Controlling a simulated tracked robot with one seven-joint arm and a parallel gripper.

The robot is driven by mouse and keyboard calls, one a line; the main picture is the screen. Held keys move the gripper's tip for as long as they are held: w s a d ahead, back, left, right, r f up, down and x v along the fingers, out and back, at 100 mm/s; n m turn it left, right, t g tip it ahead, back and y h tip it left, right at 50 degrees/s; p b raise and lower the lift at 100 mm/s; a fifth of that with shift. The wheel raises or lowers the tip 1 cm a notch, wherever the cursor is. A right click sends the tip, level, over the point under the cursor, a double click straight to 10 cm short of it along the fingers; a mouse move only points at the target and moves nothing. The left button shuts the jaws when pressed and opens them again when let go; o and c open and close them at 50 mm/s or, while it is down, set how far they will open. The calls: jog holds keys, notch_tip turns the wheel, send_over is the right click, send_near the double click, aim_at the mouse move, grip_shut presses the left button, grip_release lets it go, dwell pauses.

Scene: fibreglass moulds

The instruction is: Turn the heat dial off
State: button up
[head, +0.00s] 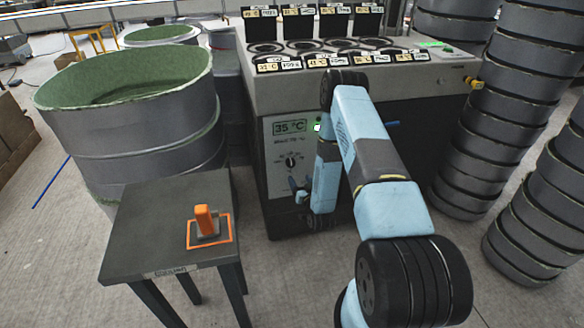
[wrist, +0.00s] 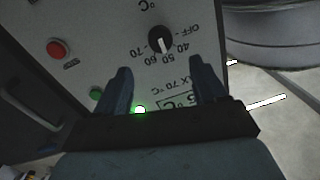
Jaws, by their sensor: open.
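The heat dial (head: 291,161) is a round black knob on the light grey front panel of the heater cabinet (head: 262,98). In the wrist view, which is upside down, the dial (wrist: 160,39) shows a white pointer aimed near the 50 mark, away from OFF. My gripper (wrist: 160,66) is open and empty, with its two dark blue fingers apart. The dial appears between and beyond the fingertips, with no contact visible. In the head view my gripper (head: 299,192) is just below the dial, in front of the panel.
A 35 °C display (head: 290,126) and a lit green lamp (head: 317,127) sit above the dial. A red button (wrist: 58,48) is on the panel. A small dark table (head: 150,222) holds an orange-handled tool (head: 206,221). Large moulds (head: 130,110) and stacked rings (head: 490,140) flank the cabinet.

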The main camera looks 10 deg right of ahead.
aim_at(291, 165)
jog(key=w, duration=1)
jog(key=shift+a, duration=0.4)
jog(key=shift+c, duration=0.5)
jog(key=c, duration=0.9)
jog(key=shift+a, duration=0.1)
jog(key=shift+c, duration=0.3)
